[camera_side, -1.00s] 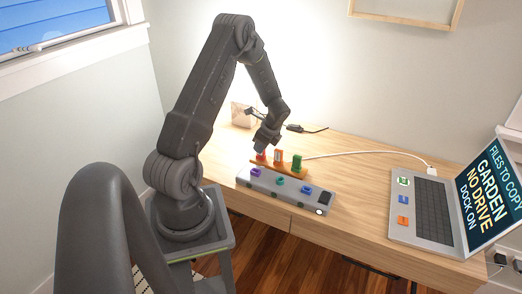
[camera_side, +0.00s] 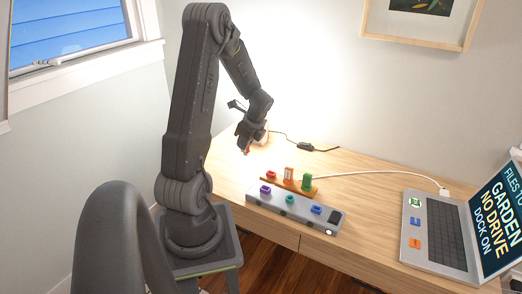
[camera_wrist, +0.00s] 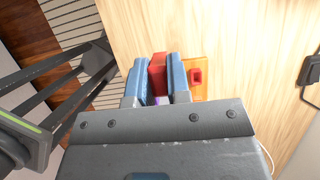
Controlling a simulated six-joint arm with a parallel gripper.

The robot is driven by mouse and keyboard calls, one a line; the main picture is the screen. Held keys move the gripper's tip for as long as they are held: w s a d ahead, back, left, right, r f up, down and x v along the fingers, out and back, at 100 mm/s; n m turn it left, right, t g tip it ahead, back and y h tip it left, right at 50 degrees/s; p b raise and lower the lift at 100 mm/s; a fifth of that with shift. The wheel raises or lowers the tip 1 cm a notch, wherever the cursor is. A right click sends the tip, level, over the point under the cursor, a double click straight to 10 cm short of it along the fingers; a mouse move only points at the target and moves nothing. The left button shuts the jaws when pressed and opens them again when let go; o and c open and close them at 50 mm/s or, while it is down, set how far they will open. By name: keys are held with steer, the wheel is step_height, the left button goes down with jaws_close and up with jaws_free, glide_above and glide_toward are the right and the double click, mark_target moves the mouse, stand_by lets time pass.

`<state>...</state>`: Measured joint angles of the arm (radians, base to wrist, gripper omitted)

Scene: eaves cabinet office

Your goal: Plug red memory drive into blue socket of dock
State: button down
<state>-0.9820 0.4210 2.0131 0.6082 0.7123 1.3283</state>
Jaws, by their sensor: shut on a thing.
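My gripper (camera_side: 243,143) is shut on the red memory drive (camera_wrist: 157,73), which sits between its two blue finger pads in the wrist view. In the side view only a small red bit of the drive (camera_side: 246,151) shows below the fingers. The gripper is in the air, above and left of the orange rack (camera_side: 278,183). The grey dock (camera_side: 260,199) lies in front of the rack. It has a purple socket (camera_side: 265,189) at left, a teal one (camera_side: 289,199) in the middle and a blue socket (camera_side: 316,210) at right, all without a drive.
The rack has an empty red holder (camera_side: 271,175), an orange-and-white drive (camera_side: 288,174) and a green drive (camera_side: 307,181). A laptop (camera_side: 433,235) stands at right; its screen reads "GARDEN NO DRIVE DOCK ON". A white cable (camera_side: 380,174) runs behind. Desk between rack and laptop is clear.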

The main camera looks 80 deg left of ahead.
steer(key=w+d, duration=0.8)
steer(key=d, duration=0.4)
steer(key=w+d, duration=0.8)
steer(key=d, duration=0.3)
steer(key=shift+w+d+r, duration=0.2)
steer(key=shift+w+d, duration=0.15)
steer(key=shift+w, duration=0.05)
steer(key=shift+f, duration=2.9)
steer(key=shift+f, duration=1.2)
steer(key=c, duration=1)
jaws_free()
